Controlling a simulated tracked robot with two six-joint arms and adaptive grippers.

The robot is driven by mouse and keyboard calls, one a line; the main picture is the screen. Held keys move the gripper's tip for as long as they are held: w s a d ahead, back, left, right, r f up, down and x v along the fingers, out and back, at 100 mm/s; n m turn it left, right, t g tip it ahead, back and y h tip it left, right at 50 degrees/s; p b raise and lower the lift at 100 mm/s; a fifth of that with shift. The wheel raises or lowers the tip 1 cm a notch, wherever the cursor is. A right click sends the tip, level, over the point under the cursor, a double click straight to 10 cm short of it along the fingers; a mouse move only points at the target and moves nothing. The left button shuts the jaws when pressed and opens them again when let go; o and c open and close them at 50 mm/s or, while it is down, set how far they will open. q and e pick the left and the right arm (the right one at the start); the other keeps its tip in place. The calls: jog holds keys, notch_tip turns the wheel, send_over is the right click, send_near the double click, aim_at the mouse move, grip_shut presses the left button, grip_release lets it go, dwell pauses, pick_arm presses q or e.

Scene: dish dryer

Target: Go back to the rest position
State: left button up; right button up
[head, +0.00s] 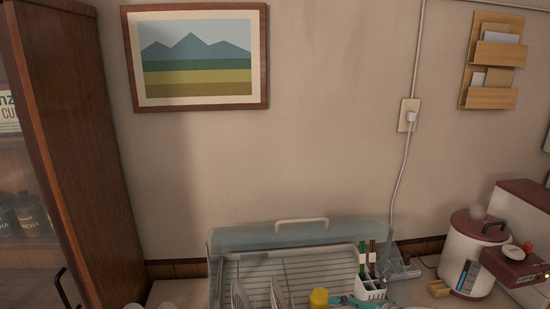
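Neither of my grippers shows in the head view, and no part of my arms can be made out. The dish dryer (230,240) stands at the bottom middle, with a clear lid and a light handle on top. Its wire rack (290,272) holds a few plates (240,295) standing on edge. A yellow item (319,298) and a teal item (350,301) lie at the front, cut off by the picture's lower edge. A white utensil holder (370,288) with chopstick-like sticks is at the rack's right.
A rice cooker-like white pot (467,255) with a dark red lid and a dark red appliance (518,264) stand at the right. A tall wooden cabinet (75,150) stands at the left. A framed picture (195,58) and a letter holder (492,60) hang on the wall.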

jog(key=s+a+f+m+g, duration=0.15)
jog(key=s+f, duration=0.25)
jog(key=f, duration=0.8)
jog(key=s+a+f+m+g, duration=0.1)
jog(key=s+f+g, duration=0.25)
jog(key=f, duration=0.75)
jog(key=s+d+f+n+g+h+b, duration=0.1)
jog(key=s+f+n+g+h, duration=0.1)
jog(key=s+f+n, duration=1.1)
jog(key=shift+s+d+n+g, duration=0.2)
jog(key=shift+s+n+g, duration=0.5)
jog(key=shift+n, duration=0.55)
